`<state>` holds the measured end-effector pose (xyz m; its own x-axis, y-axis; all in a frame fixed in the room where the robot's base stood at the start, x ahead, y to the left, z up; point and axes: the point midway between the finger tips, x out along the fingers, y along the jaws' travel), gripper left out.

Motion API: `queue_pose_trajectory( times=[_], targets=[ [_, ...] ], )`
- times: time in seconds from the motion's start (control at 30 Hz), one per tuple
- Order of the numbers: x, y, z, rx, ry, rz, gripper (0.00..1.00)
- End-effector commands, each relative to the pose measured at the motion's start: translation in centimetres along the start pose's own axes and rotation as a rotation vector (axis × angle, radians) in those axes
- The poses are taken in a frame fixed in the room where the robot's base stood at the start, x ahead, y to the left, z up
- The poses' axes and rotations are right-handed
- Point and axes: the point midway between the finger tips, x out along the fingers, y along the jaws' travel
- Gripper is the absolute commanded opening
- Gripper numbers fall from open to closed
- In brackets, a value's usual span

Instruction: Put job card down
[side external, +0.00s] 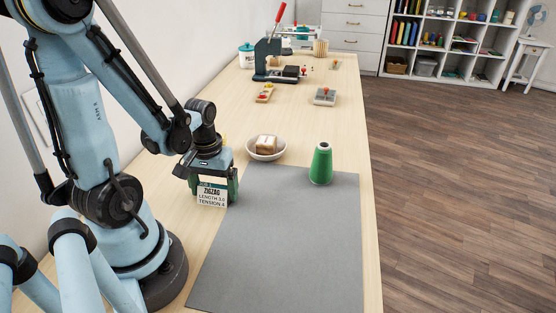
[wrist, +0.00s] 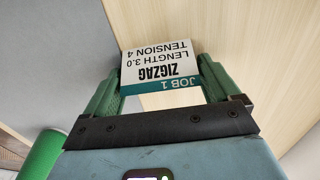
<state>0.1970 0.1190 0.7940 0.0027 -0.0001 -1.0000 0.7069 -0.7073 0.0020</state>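The job card (side external: 212,194) is a white card with a teal band, reading "JOB 1 ZIGZAG LENGTH 3.0 TENSION 4". My gripper (side external: 211,191) has its green fingers on either side of the card. In the wrist view the card (wrist: 160,68) sits between the two fingertips (wrist: 158,84), its print upside down, and both fingers touch its edges. In the side view the card is upright at the left edge of the grey mat (side external: 285,240). Whether its lower edge touches the table (side external: 200,235) cannot be told.
A green thread cone (side external: 321,165) stands on the mat's far right corner. A white bowl (side external: 266,154) with a beige block (side external: 267,143) stands just beyond the mat. Farther back are small boards with coloured parts and a press with a red handle (side external: 270,55). Most of the mat is clear.

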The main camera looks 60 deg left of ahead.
Motion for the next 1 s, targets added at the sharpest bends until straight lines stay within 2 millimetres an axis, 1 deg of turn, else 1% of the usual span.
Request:
queue_pose_trajectory(
  times=[0.03, 0.07, 0.33, 0.47, 0.67, 1.0],
  targets=[
    [0.0, 0.0, 0.0, 0.000, 0.000, 0.000, 0.98],
    [0.0, 0.0, 0.0, 0.000, 0.000, 0.000, 1.00],
    [-0.1, 0.0, 0.0, 0.000, 0.000, 0.000, 1.00],
    [-0.6, 0.0, 0.0, 0.000, 0.000, 0.000, 1.00],
    [-2.2, 0.0, 0.0, 0.000, 0.000, 0.000, 1.00],
    [-5.4, 0.0, 0.0, 0.000, 0.000, 0.000, 1.00]
  ],
)
